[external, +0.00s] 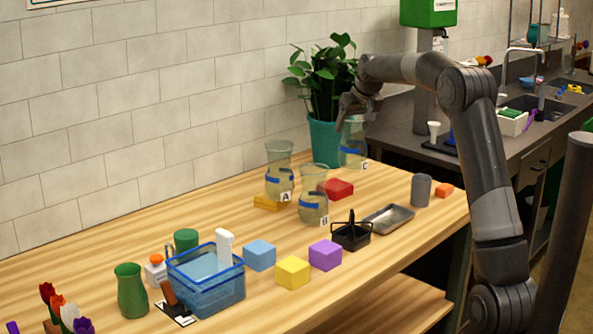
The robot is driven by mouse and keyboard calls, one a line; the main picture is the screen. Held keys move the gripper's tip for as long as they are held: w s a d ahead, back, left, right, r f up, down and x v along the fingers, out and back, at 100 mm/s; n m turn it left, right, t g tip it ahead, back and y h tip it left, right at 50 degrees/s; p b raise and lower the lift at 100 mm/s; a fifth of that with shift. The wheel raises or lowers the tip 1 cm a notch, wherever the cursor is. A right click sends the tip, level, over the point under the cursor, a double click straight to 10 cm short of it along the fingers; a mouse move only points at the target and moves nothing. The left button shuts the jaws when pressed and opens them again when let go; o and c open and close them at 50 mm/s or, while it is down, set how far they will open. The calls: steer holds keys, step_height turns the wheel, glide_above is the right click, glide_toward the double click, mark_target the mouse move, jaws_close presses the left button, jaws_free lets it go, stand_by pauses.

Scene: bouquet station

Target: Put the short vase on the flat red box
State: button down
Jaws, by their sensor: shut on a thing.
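My gripper (356,110) is shut on the rim of a clear glass vase (352,148) with a blue band and a tag marked C. This vase is upright, behind and a little right of the flat red box (336,188); I cannot tell whether its base touches the table. The red box lies on the wooden table with a bare top, partly hidden by glass vase B (314,200). Glass vase A (279,175) stands at the left, by a flat yellow box (268,203). The three glass vases look alike, and their heights are hard to compare.
A potted plant (324,140) stands behind the held vase. A black basket (351,234), metal tray (389,219) and grey cylinder (421,190) are in front and to the right. Coloured cubes and a blue bin (206,285) are nearer left.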

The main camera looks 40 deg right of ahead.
steer(key=w+a+f, duration=0.2)
steer(key=w+f, duration=0.1)
steer(key=f, duration=0.3)
steer(key=shift+w+a+f, duration=0.3)
steer(key=shift+w+a, duration=0.05)
steer(key=shift+f, duration=0.15)
steer(key=shift+c, duration=1.1)
jaws_free()
